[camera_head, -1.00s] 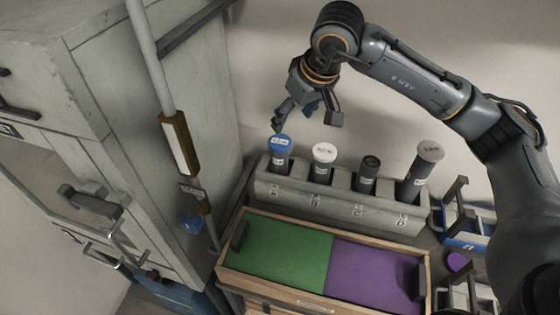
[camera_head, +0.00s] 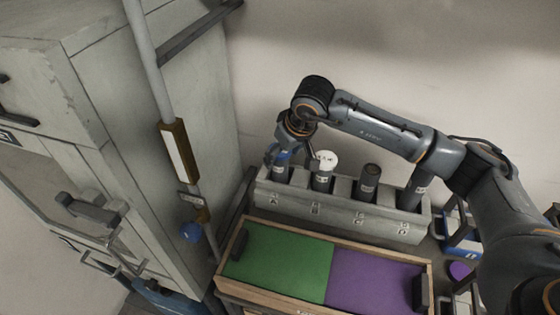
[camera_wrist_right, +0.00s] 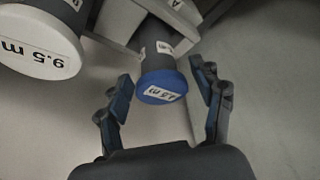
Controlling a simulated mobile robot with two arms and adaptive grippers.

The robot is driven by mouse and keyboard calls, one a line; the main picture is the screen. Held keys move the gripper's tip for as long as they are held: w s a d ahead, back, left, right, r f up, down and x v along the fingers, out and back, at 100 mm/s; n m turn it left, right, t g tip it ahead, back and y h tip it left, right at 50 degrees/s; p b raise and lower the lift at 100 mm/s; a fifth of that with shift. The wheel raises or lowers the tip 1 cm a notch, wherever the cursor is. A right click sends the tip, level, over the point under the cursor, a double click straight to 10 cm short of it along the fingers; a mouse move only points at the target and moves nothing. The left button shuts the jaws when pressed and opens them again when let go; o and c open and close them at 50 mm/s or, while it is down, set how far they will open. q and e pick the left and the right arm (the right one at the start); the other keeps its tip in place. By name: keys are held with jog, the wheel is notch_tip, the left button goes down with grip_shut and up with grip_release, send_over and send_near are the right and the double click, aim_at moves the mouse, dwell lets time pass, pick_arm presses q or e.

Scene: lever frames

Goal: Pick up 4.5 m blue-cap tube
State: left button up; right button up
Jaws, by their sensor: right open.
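The blue-cap tube (camera_wrist_right: 162,86) stands in the leftmost slot of a grey rack (camera_head: 330,212); its dark body shows in the head view (camera_head: 281,174). The wrist view shows a label on its cap that seems to end in ".5 m". My right gripper (camera_wrist_right: 165,98) is open, with one finger on each side of the blue cap and a gap visible on both sides. In the head view this gripper (camera_head: 290,155) is over the rack's left end and partly hides the cap. My left gripper is out of view.
A white-cap tube (camera_wrist_right: 40,42) marked 9.5 m stands close beside it. Two more dark tubes stand further right in the rack, one partly behind my arm. A tray with a green half (camera_head: 280,255) and a purple half (camera_head: 375,280) lies in front. A tall grey cabinet (camera_head: 170,120) is at left.

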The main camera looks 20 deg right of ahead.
jog(key=shift+p+x, duration=0.45)
jog(key=shift+x, duration=1.45)
jog(key=c, duration=1.3)
